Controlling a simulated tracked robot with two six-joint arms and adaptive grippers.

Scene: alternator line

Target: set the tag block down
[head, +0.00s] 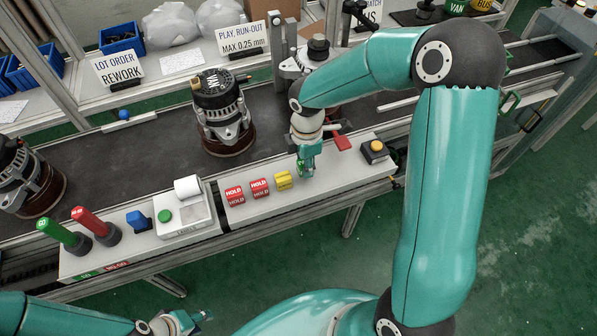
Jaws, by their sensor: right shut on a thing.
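A row of tag blocks stands on the light grey ledge (330,180) in front of the conveyor: two red HOLD blocks (234,194) (260,188) and a yellow block (283,180). My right gripper (305,172) points down at the ledge, just right of the yellow block. It is shut on a small green tag block (301,169), which the fingers mostly hide. The block is at or very near the ledge top; I cannot tell whether it touches. My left gripper (203,316) is low at the bottom edge, away from the ledge, its fingers too small to read.
A red piece (342,143) and an orange button box (375,151) are right of my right gripper. A label printer (184,212), blue piece (139,220) and green and red stamps (62,235) (95,226) stand left. Alternators (222,108) (28,175) sit on the conveyor (120,160).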

